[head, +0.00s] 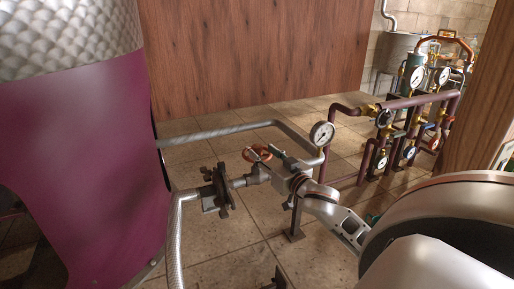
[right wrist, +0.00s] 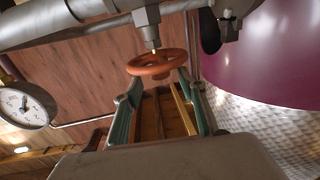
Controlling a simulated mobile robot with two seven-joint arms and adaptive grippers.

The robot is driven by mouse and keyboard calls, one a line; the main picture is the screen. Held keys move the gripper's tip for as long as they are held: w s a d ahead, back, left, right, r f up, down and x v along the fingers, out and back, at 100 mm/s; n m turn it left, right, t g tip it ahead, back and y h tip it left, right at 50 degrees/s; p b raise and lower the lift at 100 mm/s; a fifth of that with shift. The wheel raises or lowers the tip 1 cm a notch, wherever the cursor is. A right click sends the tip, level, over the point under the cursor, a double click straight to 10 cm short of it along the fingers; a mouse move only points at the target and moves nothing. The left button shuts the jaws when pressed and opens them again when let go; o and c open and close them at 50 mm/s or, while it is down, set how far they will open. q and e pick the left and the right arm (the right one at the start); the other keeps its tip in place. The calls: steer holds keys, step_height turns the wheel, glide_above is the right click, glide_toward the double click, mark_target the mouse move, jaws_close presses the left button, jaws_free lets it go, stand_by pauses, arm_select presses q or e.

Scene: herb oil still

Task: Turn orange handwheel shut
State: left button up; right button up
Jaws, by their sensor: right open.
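The orange handwheel (head: 249,157) sits on a valve in the grey pipe, near the middle of the head view. In the right wrist view the handwheel (right wrist: 157,70) is straight ahead, below its brass stem. My right gripper (head: 272,160) is at the wheel's right side in the head view, partly covering it. In the right wrist view its two fingers (right wrist: 160,92) are open, with the tips near the wheel's left and right edges. I cannot tell whether they touch the rim. My left gripper is not in view.
A large purple vessel (head: 75,180) with a quilted top fills the left. A dark flange (head: 220,190) and a braided hose (head: 175,240) are left of the valve. A round gauge (head: 322,133) stands to the right. Purple pipes with several gauges (head: 415,100) stand behind right.

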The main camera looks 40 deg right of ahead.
mark_target(260, 150)
steer(key=shift+w+d, duration=0.25)
steer(key=shift+w, duration=0.9)
steer(key=shift+w+d, duration=0.2)
steer(key=shift+w, duration=0.95)
steer(key=c, duration=1.1)
